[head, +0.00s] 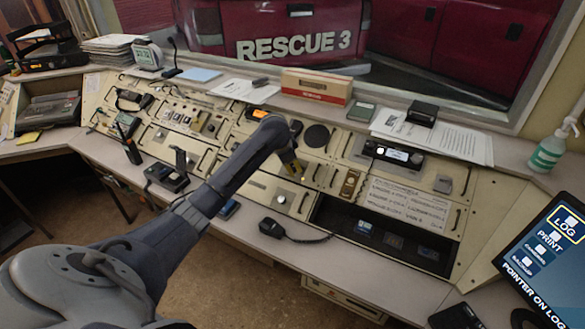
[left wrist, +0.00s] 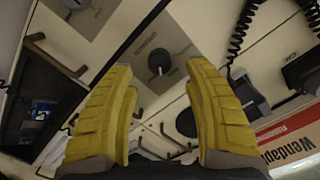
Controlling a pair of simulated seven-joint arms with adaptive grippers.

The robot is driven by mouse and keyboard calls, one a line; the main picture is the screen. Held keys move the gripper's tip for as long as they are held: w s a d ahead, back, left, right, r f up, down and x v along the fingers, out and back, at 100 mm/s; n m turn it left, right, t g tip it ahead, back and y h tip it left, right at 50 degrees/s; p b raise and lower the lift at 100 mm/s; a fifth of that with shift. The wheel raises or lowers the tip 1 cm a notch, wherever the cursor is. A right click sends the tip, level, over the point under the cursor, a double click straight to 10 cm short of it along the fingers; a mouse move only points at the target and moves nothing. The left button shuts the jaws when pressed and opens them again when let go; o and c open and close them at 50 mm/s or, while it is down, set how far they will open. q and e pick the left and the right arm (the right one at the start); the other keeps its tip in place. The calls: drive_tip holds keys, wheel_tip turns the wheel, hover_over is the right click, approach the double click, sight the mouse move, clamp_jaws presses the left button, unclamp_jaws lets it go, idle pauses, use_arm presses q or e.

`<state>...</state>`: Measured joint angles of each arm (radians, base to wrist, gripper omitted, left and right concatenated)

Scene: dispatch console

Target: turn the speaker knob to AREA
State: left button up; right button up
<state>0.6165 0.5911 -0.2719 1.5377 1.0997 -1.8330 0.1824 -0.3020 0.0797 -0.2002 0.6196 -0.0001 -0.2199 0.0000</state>
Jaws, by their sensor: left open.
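A dark round knob (left wrist: 159,62) with a light mark sits on a grey plate in the left wrist view, between and beyond my fingertips. I cannot read any label or setting around it. My left gripper (head: 292,169) is over the middle of the console in the head view and hides the panel under it. In the left wrist view its two yellow fingers (left wrist: 119,66) are wide apart, with nothing between them. The fingers look apart from the knob. My right gripper is not in view.
Another knob (head: 282,199) sits on a panel close to the gripper. A black speaker grille (head: 317,136) lies behind it. A corded handset (head: 280,229) is at the front edge, left of a dark open bay (head: 385,232). A box (head: 317,85) stands at the back.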

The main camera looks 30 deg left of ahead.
sight(292, 167)
use_arm(q)
drive_tip(key=shift+x, duration=2.1)
clamp_jaws()
